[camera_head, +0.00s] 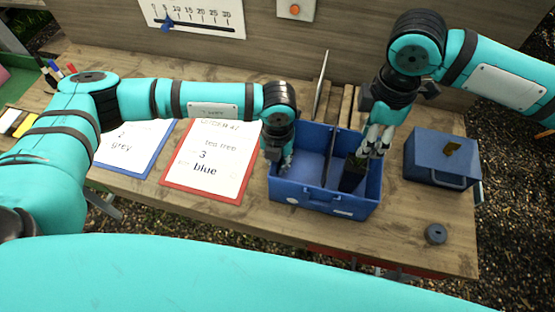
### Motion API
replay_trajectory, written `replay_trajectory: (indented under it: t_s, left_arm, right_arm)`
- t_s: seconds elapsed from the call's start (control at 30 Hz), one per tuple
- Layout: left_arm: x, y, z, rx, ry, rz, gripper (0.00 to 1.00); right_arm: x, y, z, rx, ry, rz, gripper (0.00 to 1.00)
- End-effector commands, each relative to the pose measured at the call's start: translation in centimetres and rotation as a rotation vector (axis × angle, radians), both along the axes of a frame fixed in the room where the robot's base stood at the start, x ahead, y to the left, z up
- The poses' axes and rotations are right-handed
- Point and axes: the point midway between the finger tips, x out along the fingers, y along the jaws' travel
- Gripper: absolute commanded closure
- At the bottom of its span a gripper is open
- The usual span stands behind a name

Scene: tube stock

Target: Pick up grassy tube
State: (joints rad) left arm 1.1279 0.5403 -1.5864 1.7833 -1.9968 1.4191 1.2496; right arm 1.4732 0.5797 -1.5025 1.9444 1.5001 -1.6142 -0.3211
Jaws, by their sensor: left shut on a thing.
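A dark tube (350,180) with a greenish top stands slightly tilted in the right compartment of a blue two-part crate (316,206). It is the only tube I can make out; whether the green is grass is too small to be sure. My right gripper (372,150) is right at the tube's top, fingers pointing down; I cannot tell whether they touch it. My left gripper (286,164) is at the crate's left end, shut on its wall; its fingertips are partly hidden. The left compartment looks empty.
A closed-looking blue box (436,152) stands to the right, with a dark round puck (436,234) in front. A red-edged board (209,164) reading "tea tree 3 blue" and a blue-edged board (128,146) lie left. Wooden slats (345,104) stand behind the crate.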

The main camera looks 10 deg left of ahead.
Motion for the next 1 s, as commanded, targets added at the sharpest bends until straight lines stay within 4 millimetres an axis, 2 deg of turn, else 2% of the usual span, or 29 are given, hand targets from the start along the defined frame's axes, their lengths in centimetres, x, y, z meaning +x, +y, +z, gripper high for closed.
replay_trajectory:
  t_s: [0.17,0.43,0.67,1.0]
  left_arm:
    - [0.0,0.0,0.0,0.0,-0.001,0.001,1.0]
    - [0.1,0.0,0.0,0.0,-0.001,0.001,1.0]
    - [0.1,0.0,0.0,0.0,-0.001,0.001,1.0]
    - [0.1,0.0,0.0,0.0,-0.001,0.001,1.0]
  right_arm:
    - [0.0,0.0,0.0,0.0,0.0,0.0,0.62]
    - [0.0,0.0,-0.1,0.001,0.001,-0.001,0.28]
    - [-0.3,0.3,-1.6,0.006,0.005,-0.05,0.28]
    - [-0.3,-0.6,-4.0,0.0,0.004,-0.167,0.28]
